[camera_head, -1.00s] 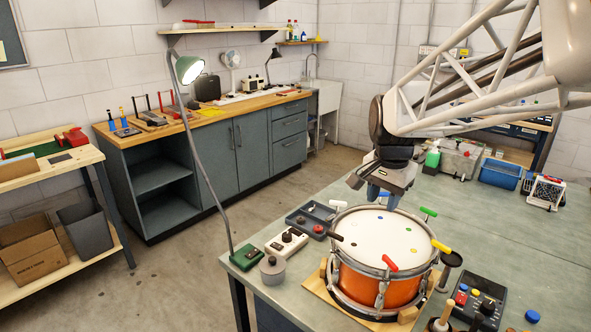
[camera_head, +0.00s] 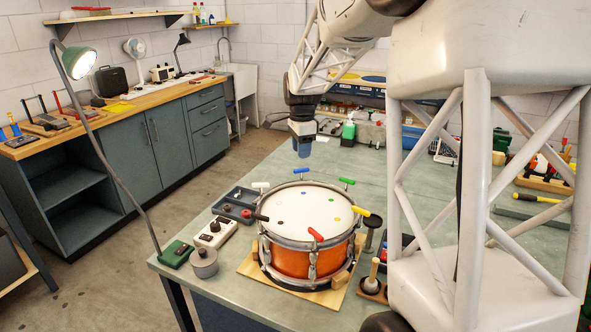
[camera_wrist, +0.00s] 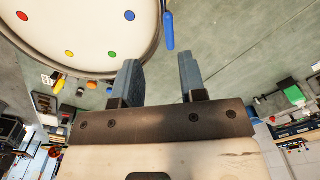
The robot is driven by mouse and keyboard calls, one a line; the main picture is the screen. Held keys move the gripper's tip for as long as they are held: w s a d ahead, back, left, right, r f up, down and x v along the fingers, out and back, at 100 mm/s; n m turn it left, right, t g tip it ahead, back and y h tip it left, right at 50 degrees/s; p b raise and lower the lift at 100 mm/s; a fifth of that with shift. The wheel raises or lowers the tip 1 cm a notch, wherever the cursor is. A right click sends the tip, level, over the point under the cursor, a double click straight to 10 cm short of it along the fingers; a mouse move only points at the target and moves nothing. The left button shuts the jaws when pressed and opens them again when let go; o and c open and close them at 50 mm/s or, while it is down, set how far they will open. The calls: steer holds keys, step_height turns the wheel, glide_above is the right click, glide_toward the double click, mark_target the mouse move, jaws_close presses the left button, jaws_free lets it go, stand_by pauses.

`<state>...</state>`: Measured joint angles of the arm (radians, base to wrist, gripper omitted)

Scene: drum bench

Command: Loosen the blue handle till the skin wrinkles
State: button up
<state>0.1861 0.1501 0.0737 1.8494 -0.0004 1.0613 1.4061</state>
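The drum (camera_head: 290,260) is orange, with a white skin (camera_head: 305,206) that looks smooth and carries coloured dots. Coloured handles stand around its rim. The blue handle (camera_head: 302,171) is at the far rim. In the wrist view the blue handle (camera_wrist: 168,30) hangs beside the rim, ahead of the gap between my fingers. My gripper (camera_head: 302,150) points down just above and behind the blue handle. In the wrist view my gripper (camera_wrist: 160,75) is open, with nothing between its blue-grey fingers, and does not appear to touch the handle.
The white handle (camera_head: 261,185) and green handle (camera_head: 346,181) flank the blue one. Black (camera_head: 260,217), red (camera_head: 315,234) and yellow (camera_head: 360,211) handles sit nearer. A grey tray (camera_head: 235,203) and white switch box (camera_head: 215,232) stand left.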

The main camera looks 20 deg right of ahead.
mark_target(302, 169)
steer(key=shift+w+d+f+m, duration=0.3)
steer(key=shift+w+d, duration=0.05)
steer(key=shift+w, duration=0.3)
steer(key=shift+f, duration=0.15)
steer(key=shift+f, duration=3.75)
jaws_close()
